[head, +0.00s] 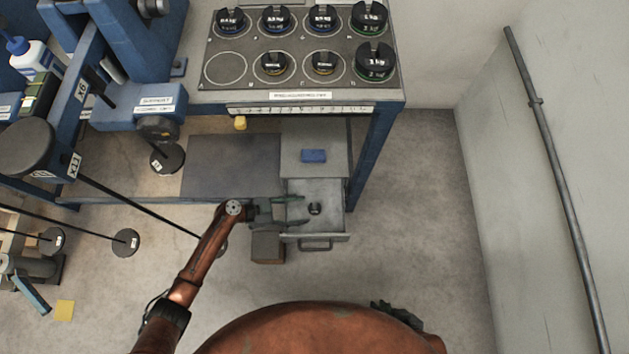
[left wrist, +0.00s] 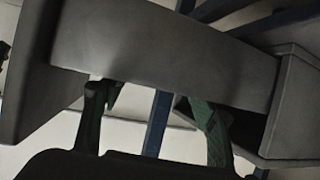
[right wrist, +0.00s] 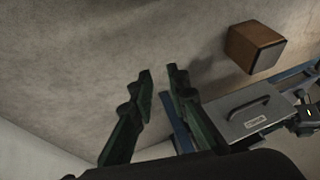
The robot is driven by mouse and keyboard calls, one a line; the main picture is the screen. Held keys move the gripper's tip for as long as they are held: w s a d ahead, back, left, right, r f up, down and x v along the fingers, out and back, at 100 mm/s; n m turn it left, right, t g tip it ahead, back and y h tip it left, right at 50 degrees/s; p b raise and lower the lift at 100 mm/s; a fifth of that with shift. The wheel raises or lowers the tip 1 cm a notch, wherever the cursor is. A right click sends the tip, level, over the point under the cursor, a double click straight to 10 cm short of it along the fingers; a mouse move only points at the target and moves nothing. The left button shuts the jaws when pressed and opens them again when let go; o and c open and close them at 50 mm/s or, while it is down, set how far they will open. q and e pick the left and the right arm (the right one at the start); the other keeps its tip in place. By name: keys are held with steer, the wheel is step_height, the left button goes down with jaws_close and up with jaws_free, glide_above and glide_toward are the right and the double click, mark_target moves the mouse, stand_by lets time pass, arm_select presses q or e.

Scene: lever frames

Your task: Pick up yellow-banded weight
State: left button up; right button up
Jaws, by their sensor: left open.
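Two small black weights with yellowish bands, a left one (head: 273,64) and a right one (head: 323,64), sit in the front row of the bench-top tray (head: 386,84). My right gripper (right wrist: 159,72) is open and empty above the floor.
A blue block (head: 313,156) lies on the cabinet top behind the drawer. A brown box (head: 267,247) stands on the floor left of the drawer. Other black weights (head: 367,18) fill the tray's back row. Floor to the right is clear up to the wall.

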mark_target(317, 208)
arm_select(q)
steer(key=b+x, duration=0.1)
steer(key=x, duration=0.3)
steer(key=shift+d+f, duration=0.15)
steer(key=shift+f, duration=0.1)
steer(key=shift+w+d, duration=0.1)
steer(key=shift+d, duration=0.15)
arm_select(e)
steer(key=shift+w+a+f+t, duration=0.3)
steer(key=shift+w+f, duration=0.1)
steer(key=shift+f, duration=0.1)
steer(key=shift+w+a+f+t, duration=0.25)
steer(key=shift+w+f+t, duration=0.1)
steer(key=shift+f, duration=0.1)
arm_select(q)
steer(key=c, duration=1.1)
steer(key=shift+c, duration=0.5)
steer(key=shift+r, duration=0.1)
